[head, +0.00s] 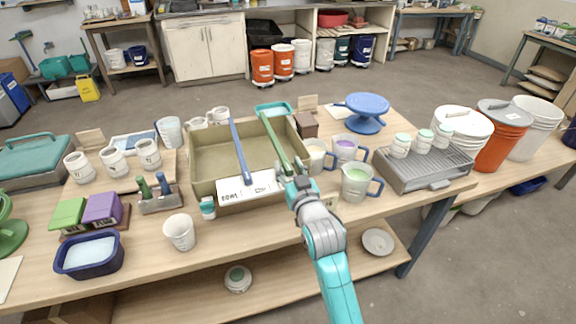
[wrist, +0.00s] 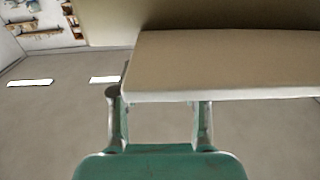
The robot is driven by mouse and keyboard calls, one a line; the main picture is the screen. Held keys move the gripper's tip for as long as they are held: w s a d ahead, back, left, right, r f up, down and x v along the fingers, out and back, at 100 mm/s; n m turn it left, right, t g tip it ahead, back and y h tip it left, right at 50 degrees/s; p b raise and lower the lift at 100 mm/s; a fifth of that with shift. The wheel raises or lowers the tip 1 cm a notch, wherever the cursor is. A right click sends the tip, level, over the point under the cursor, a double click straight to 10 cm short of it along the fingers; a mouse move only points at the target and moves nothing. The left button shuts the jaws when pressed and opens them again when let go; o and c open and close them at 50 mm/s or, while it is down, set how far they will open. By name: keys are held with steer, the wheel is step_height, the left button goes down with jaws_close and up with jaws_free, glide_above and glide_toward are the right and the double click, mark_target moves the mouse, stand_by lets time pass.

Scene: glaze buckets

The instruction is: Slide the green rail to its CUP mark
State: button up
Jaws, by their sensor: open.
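The green rail (head: 272,139) lies front to back across the olive open-topped box (head: 209,160), right of the blue rail (head: 240,152). Its front end is close to my gripper (head: 286,172), which partly hides it. A white strip (head: 250,190) on the box's front carries dark lettering. The left word seems to be BOWL, near the blue rail's front end; the lettering further right is too small to read surely. In the wrist view my gripper (wrist: 158,105) has its fingers apart. A pale slab-like edge (wrist: 225,96) crosses beyond them. I cannot tell whether they touch the rail.
A small teal-lidded jar (head: 208,208) is at the box's front left corner. A white cup (head: 180,232) stands in front.

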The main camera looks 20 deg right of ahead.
steer(key=shift+w, duration=0.45)
jaws_close()
